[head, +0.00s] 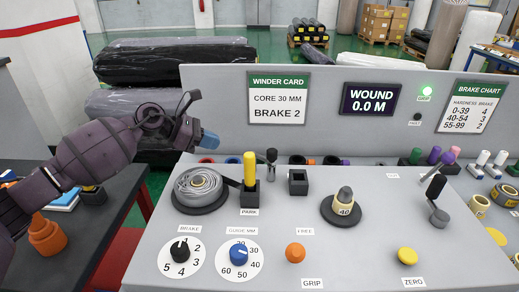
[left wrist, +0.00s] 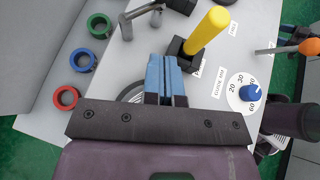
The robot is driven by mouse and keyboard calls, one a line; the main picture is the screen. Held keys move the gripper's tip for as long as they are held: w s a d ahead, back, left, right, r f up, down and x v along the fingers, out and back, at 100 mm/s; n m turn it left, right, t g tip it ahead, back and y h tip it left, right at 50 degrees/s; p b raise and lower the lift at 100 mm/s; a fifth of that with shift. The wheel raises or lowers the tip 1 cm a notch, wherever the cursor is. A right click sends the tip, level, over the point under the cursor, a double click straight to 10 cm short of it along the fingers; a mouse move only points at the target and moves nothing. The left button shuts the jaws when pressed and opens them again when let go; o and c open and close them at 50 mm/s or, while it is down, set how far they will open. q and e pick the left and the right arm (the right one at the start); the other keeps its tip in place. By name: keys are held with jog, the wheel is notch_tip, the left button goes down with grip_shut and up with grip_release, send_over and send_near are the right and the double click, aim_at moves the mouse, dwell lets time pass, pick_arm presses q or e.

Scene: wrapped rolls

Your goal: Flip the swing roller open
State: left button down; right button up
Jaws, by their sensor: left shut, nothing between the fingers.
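A small grey metal post with a dark top (head: 271,163) stands just right of the yellow-handled tool. It looks like the swing roller, though I cannot be sure; in the left wrist view a bent metal bar (left wrist: 140,14) on posts shows near the top. The yellow-handled tool (head: 249,168) stands upright in a black block labelled PARK; it also shows in the left wrist view (left wrist: 208,30). My left gripper (head: 209,139) is shut and empty, with blue fingertips (left wrist: 166,78), above the desk's back left, left of the post and touching nothing visible. My right gripper is not in view.
A wound grey coil (head: 198,187) sits on a dark disc below my left gripper. Brake (head: 180,248) and guide (head: 239,254) knobs, an orange knob (head: 295,252) and a cone on a disc (head: 341,207) stand on the desk. A black-tipped lever (head: 437,192) stands at right.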

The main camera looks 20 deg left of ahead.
pick_arm(q)
jog(key=d+r+p+x, duration=0.1)
jog(key=x, duration=1.2)
jog(key=shift+w+d+r, duration=0.15)
jog(key=shift+w+r, duration=0.1)
jog(key=shift+w, duration=0.15)
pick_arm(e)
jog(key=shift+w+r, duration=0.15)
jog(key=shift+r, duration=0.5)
pick_arm(q)
jog(key=shift+w+d, duration=0.1)
jog(key=shift+d, duration=0.05)
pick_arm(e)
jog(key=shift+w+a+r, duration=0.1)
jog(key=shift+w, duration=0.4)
